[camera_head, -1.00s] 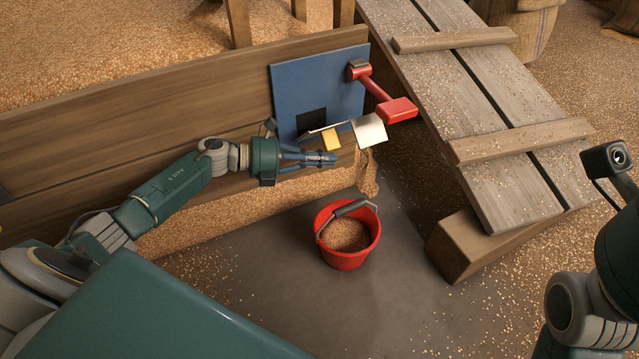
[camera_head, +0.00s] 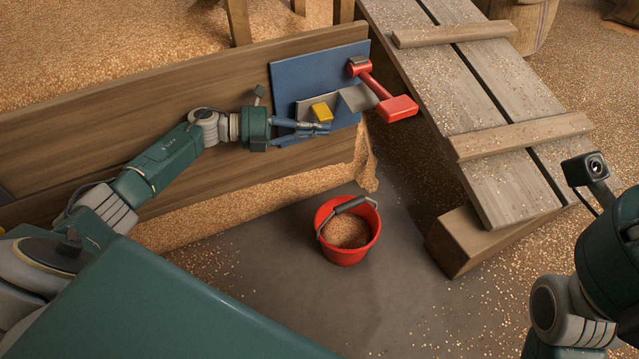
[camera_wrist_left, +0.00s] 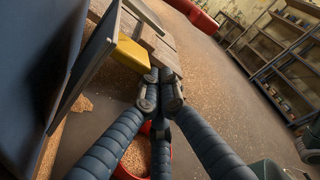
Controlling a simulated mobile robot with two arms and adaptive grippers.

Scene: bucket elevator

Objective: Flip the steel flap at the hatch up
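The blue hatch plate (camera_head: 310,72) is fixed on the wooden board. The grey steel flap (camera_head: 302,108) with its yellow block (camera_head: 322,111) stands raised in front of the plate, and the dark opening is hidden. A grey piece (camera_head: 358,97) adjoins it at the right. My left gripper (camera_head: 328,128) is just below the yellow block; its fingertips are together and hold nothing. In the left wrist view the yellow block (camera_wrist_left: 132,53) is just beyond the fingertips, and the flap (camera_wrist_left: 88,65) is seen nearly edge-on. Whether they touch I cannot tell. My right gripper is out of view.
A red lever (camera_head: 398,107) sticks out at the plate's right. A red bucket (camera_head: 347,252) with grain stands on the floor below. A plank ramp (camera_head: 490,110) rests on a wooden beam (camera_head: 462,240) at the right. The grey floor around the bucket is mostly clear.

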